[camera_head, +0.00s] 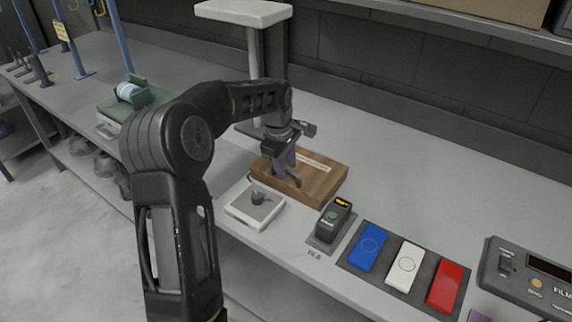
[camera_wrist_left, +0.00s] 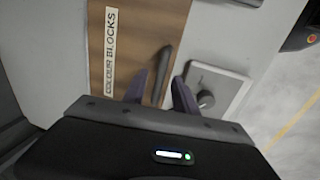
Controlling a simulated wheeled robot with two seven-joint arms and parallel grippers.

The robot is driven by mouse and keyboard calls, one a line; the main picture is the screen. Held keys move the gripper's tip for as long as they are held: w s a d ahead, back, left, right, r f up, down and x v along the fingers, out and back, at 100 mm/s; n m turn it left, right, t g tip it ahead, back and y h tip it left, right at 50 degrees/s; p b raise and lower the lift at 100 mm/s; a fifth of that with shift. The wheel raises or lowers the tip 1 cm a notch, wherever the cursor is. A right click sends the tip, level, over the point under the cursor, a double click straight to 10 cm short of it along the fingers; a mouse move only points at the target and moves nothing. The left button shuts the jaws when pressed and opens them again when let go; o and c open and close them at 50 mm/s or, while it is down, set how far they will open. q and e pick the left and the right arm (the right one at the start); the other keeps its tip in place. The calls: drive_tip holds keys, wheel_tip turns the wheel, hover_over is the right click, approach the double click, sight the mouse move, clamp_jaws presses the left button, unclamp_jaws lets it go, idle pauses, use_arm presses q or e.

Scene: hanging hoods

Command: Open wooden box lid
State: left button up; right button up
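The wooden box (camera_head: 325,184) sits on the grey bench with its lid closed. A label reading COLOUR BLOCKS (camera_wrist_left: 109,45) is on the lid. A dark bar handle (camera_wrist_left: 163,69) lies on the lid near one edge; it also shows in the head view (camera_head: 289,179). My left gripper (camera_head: 285,161) is over the lid at the handle. In the left wrist view its two fingers (camera_wrist_left: 160,88) are apart, with the handle's near end between their tips. Contact with the handle cannot be told. My right gripper is not in view.
A small white device with a dark knob (camera_head: 257,204) stands beside the box, at its front left. A black-and-green device (camera_head: 333,220) is to the right, then a tray with blue (camera_head: 369,247), white and red (camera_head: 445,287) blocks.

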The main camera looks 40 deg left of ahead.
use_arm(q)
drive_tip(key=shift+c, duration=0.3)
clamp_jaws()
idle(1.1)
